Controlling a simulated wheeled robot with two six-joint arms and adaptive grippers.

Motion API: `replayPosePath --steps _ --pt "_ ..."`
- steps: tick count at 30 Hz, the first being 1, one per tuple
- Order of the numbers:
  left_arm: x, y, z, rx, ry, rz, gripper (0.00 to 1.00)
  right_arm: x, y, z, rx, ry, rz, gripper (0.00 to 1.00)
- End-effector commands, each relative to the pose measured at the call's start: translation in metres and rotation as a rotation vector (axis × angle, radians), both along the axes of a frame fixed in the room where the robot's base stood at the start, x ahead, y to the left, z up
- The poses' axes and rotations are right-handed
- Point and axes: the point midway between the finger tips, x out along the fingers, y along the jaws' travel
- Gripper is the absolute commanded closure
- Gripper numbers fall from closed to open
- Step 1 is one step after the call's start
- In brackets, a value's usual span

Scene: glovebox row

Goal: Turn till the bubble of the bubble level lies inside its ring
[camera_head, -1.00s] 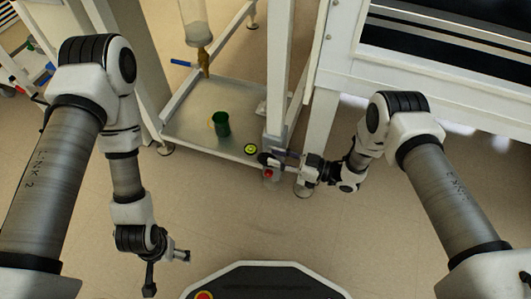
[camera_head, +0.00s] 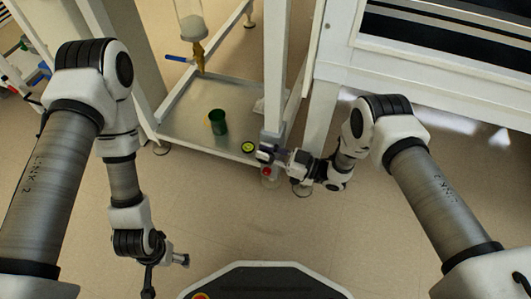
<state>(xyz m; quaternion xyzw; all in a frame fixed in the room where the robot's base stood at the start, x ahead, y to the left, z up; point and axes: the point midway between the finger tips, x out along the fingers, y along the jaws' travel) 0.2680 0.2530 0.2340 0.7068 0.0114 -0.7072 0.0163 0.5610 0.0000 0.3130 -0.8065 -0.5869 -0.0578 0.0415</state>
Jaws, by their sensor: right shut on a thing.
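The bubble level (camera_head: 248,147) is a small round yellow-green disc with a dark rim. It sits at the front right corner of the low metal tray shelf (camera_head: 180,137). Its bubble and ring are too small to make out. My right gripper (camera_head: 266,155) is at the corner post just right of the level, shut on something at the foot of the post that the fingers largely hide. A red part (camera_head: 267,171) shows just below the fingers. My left gripper (camera_head: 166,272) hangs low at the left, away from the shelf; its jaws are too unclear to judge.
A green cup (camera_head: 219,122) stands on the shelf, with a yellowish round thing partly behind it. A hopper with a brass outlet and blue-handled valve (camera_head: 178,58) hangs above. White frame posts (camera_head: 277,75) and a white bench (camera_head: 410,75) bound the right. The floor in front is clear.

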Motion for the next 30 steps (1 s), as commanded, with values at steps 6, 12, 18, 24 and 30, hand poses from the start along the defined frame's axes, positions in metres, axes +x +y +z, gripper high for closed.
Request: replayPosePath --steps 6,12,18,24,30 --pt "0.000 0.000 0.001 0.000 -0.001 0.000 0.14 0.000 0.000 0.000 -0.003 0.002 -0.001 0.78" --pt "0.000 0.000 0.001 0.000 -0.001 0.000 0.14 0.000 0.000 0.000 -0.004 0.003 -0.001 0.71" --pt "0.000 0.000 0.001 0.000 -0.001 0.000 0.14 -0.001 -0.006 -0.001 -0.004 0.004 -0.003 0.71" --pt "0.000 0.000 0.001 0.000 -0.001 0.000 0.14 -0.013 -0.044 -0.007 -0.005 0.005 -0.007 0.71" --pt "0.000 0.000 0.001 0.000 -0.001 0.000 0.14 -0.029 -0.091 -0.014 -0.005 0.005 -0.006 0.71"
